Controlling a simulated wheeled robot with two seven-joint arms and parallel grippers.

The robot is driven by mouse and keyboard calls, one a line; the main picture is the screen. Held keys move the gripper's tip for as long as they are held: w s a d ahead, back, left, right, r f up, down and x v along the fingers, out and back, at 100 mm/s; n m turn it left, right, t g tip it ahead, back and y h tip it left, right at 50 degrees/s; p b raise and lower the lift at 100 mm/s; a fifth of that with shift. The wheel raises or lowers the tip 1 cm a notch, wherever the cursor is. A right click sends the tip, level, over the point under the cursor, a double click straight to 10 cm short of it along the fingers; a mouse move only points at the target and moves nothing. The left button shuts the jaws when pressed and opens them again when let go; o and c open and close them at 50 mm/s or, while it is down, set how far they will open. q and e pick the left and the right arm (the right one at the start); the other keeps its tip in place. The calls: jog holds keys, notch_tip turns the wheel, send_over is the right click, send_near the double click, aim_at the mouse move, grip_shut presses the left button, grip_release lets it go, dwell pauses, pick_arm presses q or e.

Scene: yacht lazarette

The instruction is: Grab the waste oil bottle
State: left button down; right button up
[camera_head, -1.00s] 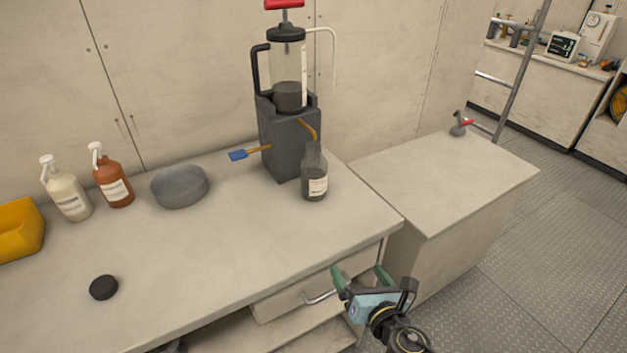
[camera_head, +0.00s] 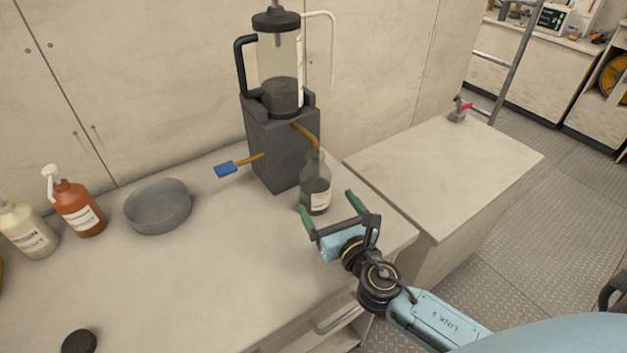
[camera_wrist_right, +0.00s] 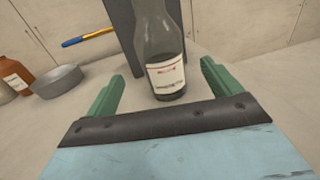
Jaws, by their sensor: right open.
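The waste oil bottle (camera_head: 316,190) is a dark glass bottle with a white label. It stands upright on the bench at the front right foot of the dark pump stand, under the orange spout. My right gripper (camera_head: 329,206) is open and empty, its green fingers pointing at the bottle from the near right side. In the right wrist view the bottle (camera_wrist_right: 163,50) stands ahead, between the lines of the two open fingers (camera_wrist_right: 162,82); I cannot tell whether its near side is between the tips. My left gripper is not in view.
The dark pump stand (camera_head: 270,145) with a clear oil vessel (camera_head: 279,60) rises behind the bottle. A blue-handled valve lever (camera_head: 225,170) sticks out left. A grey bowl (camera_head: 158,208), orange bottle (camera_head: 76,205), cream bottle (camera_head: 25,230) and black cap (camera_head: 79,342) stand left. The bench front is clear.

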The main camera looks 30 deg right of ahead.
aim_at(321, 194)
jog(key=w, duration=0.3)
jog(key=shift+d, duration=0.1)
jog(key=shift+w, duration=0.6)
jog(key=w, duration=0.4)
jog(key=shift+w+d+r, duration=0.2)
jog(key=shift+r, duration=0.15)
jog(key=shift+w, duration=0.3)
jog(key=c, duration=1.2)
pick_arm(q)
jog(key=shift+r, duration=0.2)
pick_arm(e)
jog(key=shift+o, duration=0.2)
pick_arm(q)
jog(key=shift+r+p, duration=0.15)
jog(key=shift+p, duration=0.15)
pick_arm(e)
jog(key=shift+r, duration=0.15)
